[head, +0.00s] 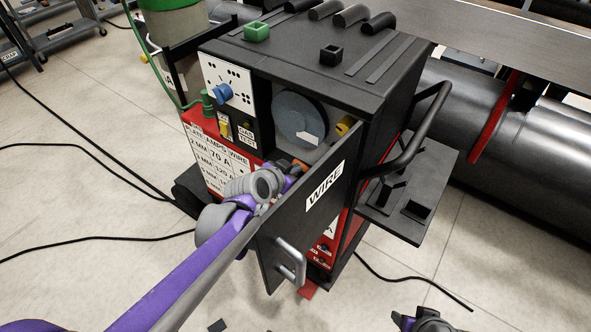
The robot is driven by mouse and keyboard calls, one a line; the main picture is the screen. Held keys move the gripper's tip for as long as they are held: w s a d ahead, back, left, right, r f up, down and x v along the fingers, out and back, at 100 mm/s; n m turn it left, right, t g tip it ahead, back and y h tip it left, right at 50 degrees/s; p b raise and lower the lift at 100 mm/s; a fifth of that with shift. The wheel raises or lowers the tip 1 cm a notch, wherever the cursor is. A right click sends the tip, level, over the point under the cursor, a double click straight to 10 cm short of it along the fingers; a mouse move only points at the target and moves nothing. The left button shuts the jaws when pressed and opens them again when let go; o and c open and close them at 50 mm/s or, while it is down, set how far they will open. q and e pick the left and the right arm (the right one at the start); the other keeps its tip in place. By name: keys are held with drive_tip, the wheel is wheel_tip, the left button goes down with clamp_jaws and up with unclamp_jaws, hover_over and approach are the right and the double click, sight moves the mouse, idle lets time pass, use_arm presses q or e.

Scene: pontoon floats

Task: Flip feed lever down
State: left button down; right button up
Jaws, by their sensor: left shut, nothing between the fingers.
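The black and red welding machine (300,60) stands in the middle, with its side door marked WIRE (325,187) swung open. Inside the open bay are a grey wire spool (299,119) and a yellow part (345,125). I cannot tell which part is the feed lever; the lower bay is hidden behind my arm and the door. My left gripper (296,169) is at the bay's opening, below the spool, shut and empty. Whether it touches anything inside is unclear. My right gripper (426,321) is only partly in view at the bottom edge, well away from the machine.
The front panel has a blue knob (225,92) and a yellow switch (224,129). The door handle (290,262) sticks out close to my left arm. A black side shelf (410,200) and bent rail (425,130) stand at right. Black cables (95,150) cross the pale floor.

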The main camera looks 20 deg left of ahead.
use_arm(q)
drive_tip(key=shift+w+f, duration=0.1)
drive_tip(key=shift+w, duration=0.05)
drive_tip(key=shift+w+f, duration=0.1)
drive_tip(key=shift+f, duration=0.5)
drive_tip(key=shift+a, duration=0.1)
